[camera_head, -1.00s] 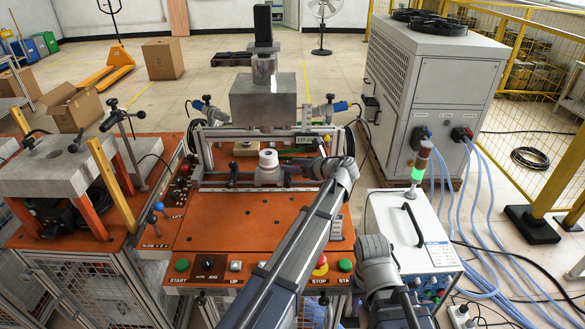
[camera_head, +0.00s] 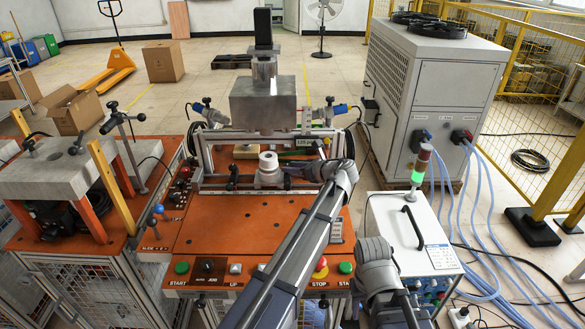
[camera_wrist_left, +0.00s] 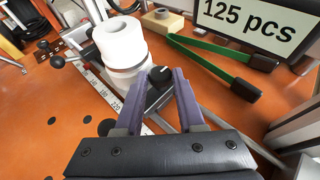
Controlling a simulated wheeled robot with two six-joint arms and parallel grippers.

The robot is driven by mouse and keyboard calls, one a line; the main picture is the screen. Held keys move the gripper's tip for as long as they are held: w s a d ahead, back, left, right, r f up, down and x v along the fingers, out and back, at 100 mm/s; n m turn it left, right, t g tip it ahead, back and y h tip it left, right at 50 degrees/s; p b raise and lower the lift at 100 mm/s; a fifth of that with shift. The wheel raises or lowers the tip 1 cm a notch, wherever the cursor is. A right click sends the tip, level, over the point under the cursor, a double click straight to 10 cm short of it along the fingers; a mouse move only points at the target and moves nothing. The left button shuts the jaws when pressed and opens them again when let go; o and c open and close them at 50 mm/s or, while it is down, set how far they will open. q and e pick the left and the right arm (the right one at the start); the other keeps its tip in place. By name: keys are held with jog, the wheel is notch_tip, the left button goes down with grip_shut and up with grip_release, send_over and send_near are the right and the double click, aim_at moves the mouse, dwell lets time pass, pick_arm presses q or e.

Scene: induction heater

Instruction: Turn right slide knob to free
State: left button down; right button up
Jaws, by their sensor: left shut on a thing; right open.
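The right slide knob (camera_wrist_left: 160,75) is a small black knob with a white mark, on a slide beside the stacked white cylinder (camera_wrist_left: 122,42). My left gripper (camera_wrist_left: 152,86) is shut on the knob, with one purple finger on each side of it in the left wrist view. In the head view, my left gripper (camera_head: 285,174) reaches in from the right, just beside the white cylinder (camera_head: 268,162). The knob itself is too small to make out there. My right arm shows at the lower right, but its gripper is out of the picture.
A scale (camera_wrist_left: 92,80) runs along the slide. The orange plate (camera_head: 235,222) is clear. A red stop button (camera_head: 320,271) sits at the front.

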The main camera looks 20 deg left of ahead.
pick_arm(q)
jog(key=shift+w+d+n+g+y, duration=0.1)
jog(key=shift+w+n+g+y, duration=0.15)
jog(key=shift+n+g, duration=0.3)
jog(key=shift+w+d+n+g+y, duration=0.1)
jog(key=shift+w+n+g+y, duration=0.15)
jog(key=shift+n+g, duration=0.3)
jog(key=shift+w+n+g+y, duration=0.15)
jog(key=shift+n+g+y, duration=0.15)
jog(key=shift+n+g, duration=1.55)
jog(key=shift+g, duration=0.35)
jog(key=c, duration=0.8)
grip_release()
jog(key=shift+d, duration=0.1)
